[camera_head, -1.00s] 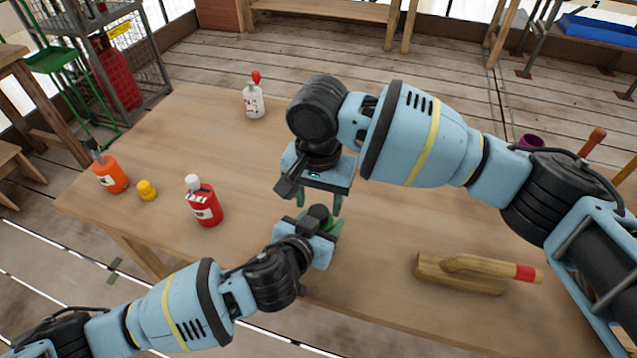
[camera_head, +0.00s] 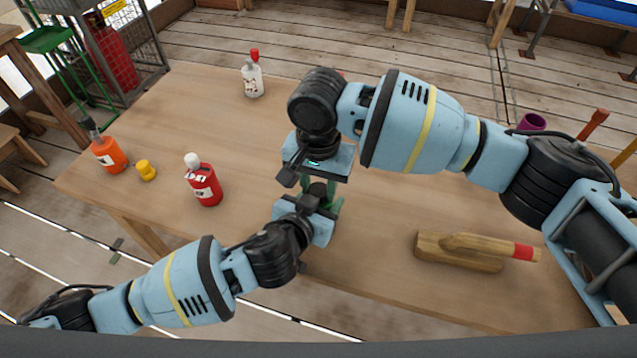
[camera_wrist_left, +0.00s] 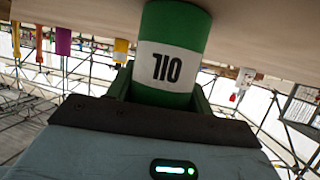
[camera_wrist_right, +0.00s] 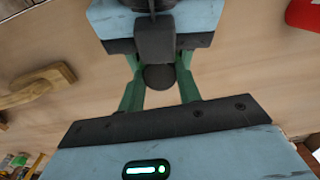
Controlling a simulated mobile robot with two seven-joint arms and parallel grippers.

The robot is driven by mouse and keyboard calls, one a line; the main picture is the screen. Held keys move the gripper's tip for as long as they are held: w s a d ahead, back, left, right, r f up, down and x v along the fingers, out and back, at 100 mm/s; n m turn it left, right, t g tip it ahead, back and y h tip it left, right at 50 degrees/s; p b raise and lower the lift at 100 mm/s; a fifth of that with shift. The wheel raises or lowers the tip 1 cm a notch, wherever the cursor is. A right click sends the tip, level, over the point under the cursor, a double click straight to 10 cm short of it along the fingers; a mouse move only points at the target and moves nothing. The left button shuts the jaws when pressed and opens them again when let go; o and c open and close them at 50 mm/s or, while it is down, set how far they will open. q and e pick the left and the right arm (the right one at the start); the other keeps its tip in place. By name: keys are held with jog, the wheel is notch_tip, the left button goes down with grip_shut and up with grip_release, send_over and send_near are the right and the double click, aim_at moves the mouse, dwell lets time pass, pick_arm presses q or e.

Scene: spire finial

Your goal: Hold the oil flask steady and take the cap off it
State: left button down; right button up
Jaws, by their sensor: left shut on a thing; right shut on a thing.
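The oil flask (camera_wrist_left: 172,48) is green with a white band lettered OIL, seen upside down in the left wrist view. My left gripper (camera_wrist_left: 160,85) is shut around its body. My left gripper (camera_head: 322,210) comes from the lower left in the head view and hides most of the flask. The dark round cap (camera_wrist_right: 158,77) shows between the green fingers of my right gripper (camera_wrist_right: 160,88) in the right wrist view. My right gripper (camera_head: 318,184) reaches down from above and is shut on the cap. Whether the cap has turned cannot be told.
On the wooden table (camera_head: 200,120), a red bottle (camera_head: 205,186), yellow piece (camera_head: 146,170) and orange bottle (camera_head: 108,155) stand left. A white bottle (camera_head: 252,80) stands at the back. A wooden tool with a red-tipped handle (camera_head: 470,250) lies right, clear of both grippers.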

jog(key=shift+n, duration=1.7)
jog(key=o, duration=1.1)
jog(key=shift+r, duration=2.3)
jog(key=shift+r+m, duration=1.7)
jog(key=shift+r, duration=0.05)
jog(key=shift+c, duration=0.6)
jog(key=shift+f, duration=4.05)
